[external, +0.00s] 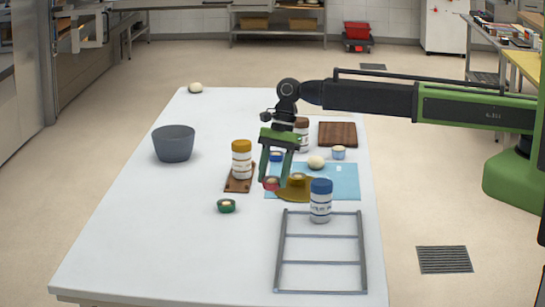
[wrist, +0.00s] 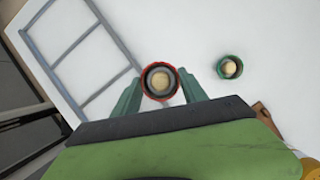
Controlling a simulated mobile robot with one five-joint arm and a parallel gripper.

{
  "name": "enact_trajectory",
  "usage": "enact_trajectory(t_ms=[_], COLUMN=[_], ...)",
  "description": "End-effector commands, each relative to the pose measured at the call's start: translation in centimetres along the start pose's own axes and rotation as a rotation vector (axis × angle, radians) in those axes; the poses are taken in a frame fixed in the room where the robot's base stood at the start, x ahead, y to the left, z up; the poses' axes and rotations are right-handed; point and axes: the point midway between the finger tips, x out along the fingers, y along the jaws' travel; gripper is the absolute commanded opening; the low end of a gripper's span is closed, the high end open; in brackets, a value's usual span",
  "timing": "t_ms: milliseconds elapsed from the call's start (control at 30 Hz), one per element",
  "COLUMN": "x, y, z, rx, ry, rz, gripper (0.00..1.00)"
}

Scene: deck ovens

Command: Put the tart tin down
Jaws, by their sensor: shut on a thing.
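The red tart tin (external: 271,183) holds a pale round filling. It also shows in the wrist view (wrist: 160,82), between my fingers. My gripper (external: 274,180) points down and is shut on the tin, with a finger on either side. The tin is by the left edge of the light blue mat (external: 345,190) in the external view. I cannot tell how far it is above the white table (external: 150,235). A green tin (external: 227,205) with a similar filling stands on the table to the left; it also shows in the wrist view (wrist: 230,67).
A grey rack frame (external: 320,263) lies at the front right. A blue-lidded jar (external: 320,203) and an ochre plate (external: 296,193) are right of my gripper. A yellow-lidded jar (external: 241,160) stands left on a brown board (external: 239,187). A grey bowl (external: 173,145) stands farther left. The table's front left is clear.

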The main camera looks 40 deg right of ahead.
Motion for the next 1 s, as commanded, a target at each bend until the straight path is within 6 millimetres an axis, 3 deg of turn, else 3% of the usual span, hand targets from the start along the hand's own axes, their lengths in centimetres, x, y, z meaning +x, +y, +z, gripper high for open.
enact_trajectory(t_ms=[167, 500, 600, 700, 867, 1000], x=[-2.8, -10.4, -11.8, -12.5, -12.8, -10.9], y=[0.9, 2.5, 2.5, 2.5, 2.5, 1.7], z=[-6.1, -22.7, -25.8, -27.6, -28.2, -27.4], rx=[0.044, 0.249, 0.294, 0.319, 0.329, 0.324], ry=[0.0, -0.003, -0.003, -0.003, -0.003, -0.002], rz=[-0.016, -0.094, -0.113, -0.123, -0.127, -0.126], gripper=[0.1, 0.1, 0.1, 0.1, 0.1, 0.1])
